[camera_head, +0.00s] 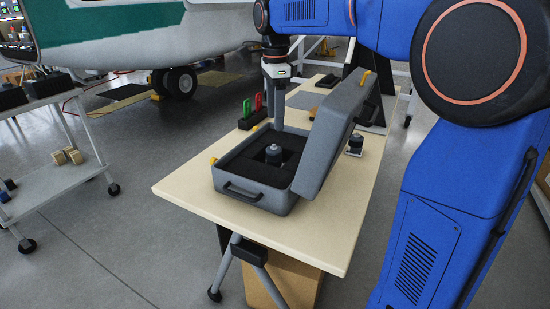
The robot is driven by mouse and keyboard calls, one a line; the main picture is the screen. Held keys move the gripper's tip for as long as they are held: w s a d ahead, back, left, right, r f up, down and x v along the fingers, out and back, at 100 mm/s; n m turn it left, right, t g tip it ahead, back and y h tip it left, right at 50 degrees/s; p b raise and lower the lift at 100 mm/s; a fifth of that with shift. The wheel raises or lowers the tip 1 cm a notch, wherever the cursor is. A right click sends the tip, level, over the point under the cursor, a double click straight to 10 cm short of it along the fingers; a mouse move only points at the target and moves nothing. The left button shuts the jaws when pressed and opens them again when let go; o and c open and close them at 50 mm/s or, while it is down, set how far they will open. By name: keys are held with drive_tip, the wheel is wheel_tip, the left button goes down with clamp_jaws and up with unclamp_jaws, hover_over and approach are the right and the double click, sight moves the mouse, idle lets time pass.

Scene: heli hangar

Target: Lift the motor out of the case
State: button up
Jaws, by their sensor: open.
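The grey case (258,192) stands open on the table, its lid (341,125) tilted up on the right side. The motor (273,154), a small dark grey cylinder, stands upright in the case's dark foam insert (252,168). My gripper (278,126) points down over the back part of the case, above and slightly behind the motor in the picture. It is open and appears empty and apart from the motor. The gap between its fingers is hard to see from this angle.
A similar small grey part (355,144) stands on the table (325,225) right of the lid. Green- and red-handled tools (254,110) stand in a holder behind the case. A wheeled cart (50,190) is at left. The table's front right area is clear.

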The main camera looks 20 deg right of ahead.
sight(274, 149)
wheel_tip(274, 149, down, 8)
drive_tip(key=shift+f, duration=0.1)
drive_tip(key=shift+s+a+f, duration=0.1)
drive_tip(key=shift+a+f, duration=0.05)
drive_tip(key=shift+f, duration=1.15)
drive_tip(key=shift+a+f, duration=0.1)
drive_tip(key=shift+f, duration=1.15)
drive_tip(key=c, duration=1.5)
